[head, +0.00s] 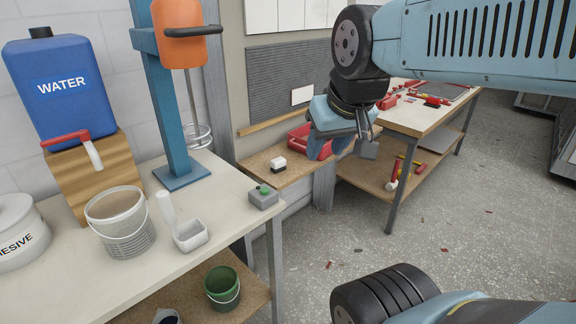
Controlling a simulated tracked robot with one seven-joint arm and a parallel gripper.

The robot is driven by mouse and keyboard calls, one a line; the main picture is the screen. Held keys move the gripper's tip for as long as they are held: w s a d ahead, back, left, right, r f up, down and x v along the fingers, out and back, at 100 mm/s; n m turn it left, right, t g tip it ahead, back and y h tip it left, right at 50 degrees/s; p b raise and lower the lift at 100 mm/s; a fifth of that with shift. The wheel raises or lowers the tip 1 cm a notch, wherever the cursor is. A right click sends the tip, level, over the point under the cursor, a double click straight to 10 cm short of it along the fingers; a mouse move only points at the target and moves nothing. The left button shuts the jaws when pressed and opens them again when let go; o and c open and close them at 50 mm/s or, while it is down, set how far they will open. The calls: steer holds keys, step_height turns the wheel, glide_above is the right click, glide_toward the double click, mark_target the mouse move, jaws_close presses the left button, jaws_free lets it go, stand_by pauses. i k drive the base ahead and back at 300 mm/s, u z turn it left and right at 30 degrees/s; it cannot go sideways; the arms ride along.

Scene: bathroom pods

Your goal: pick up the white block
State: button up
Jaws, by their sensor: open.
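A small white block (278,161) with a dark lower part rests on the wooden ledge (262,173) below the grey panel. My gripper (338,148) hangs to the right of the block in the head view, in front of the red tray, and is apart from the block. Its jaws are open, and I see nothing held between them. My gripper hides part of the tray and of the ledge's right side.
A red tray (299,138) lies right of the block. A tool table (411,119) stands at right. Speckled floor is mostly clear.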

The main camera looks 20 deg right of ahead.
mark_target(278, 164)
steer(key=u, duration=0.2)
steer(key=i, duration=0.9)
steer(key=z, duration=0.1)
